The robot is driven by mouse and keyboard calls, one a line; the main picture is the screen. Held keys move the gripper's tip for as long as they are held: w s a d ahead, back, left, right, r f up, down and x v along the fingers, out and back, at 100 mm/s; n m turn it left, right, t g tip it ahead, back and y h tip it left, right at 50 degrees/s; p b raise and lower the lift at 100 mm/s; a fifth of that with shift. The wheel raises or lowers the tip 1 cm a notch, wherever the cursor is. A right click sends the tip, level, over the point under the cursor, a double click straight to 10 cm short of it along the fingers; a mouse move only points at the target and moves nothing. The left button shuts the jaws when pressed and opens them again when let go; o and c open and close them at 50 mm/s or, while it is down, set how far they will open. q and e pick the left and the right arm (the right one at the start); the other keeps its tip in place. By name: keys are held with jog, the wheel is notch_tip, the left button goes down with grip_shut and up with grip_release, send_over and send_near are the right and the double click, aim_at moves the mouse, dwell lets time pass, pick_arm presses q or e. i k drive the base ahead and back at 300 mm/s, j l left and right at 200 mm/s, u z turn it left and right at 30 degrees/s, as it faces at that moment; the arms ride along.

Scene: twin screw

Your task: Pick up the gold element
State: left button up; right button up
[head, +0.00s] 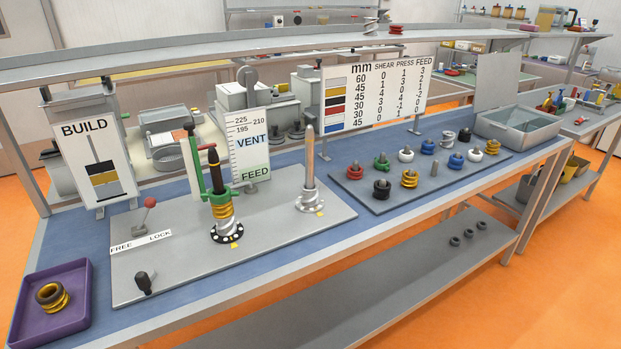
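Several gold elements are in view. One gold element (55,302), with a dark ring on top, lies in the purple tray (77,321) at the front left. Gold coils (222,212) sit around the left upright shaft, under a green clamp-like part (216,190). On the grey parts board at the right, one gold element (410,179) stands in the front row and another (492,147) at the far right end. The pictures do not show which one is meant. Neither of my grippers shows in the head view.
The grey base plate (270,235) holds two upright shafts, a red-knobbed lever (147,208) and a black knob (143,283). Black, red, green, white and blue elements share the parts board (455,178). A BUILD sign (92,160) and a raised shelf (220,48) stand behind.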

aim_at(408, 182)
jog(key=i+l+u, duration=0.1)
jog(key=i+l, duration=0.25)
jog(key=i+l+u, duration=0.15)
jog(key=i+l, duration=0.2)
jog(key=l, duration=0.15)
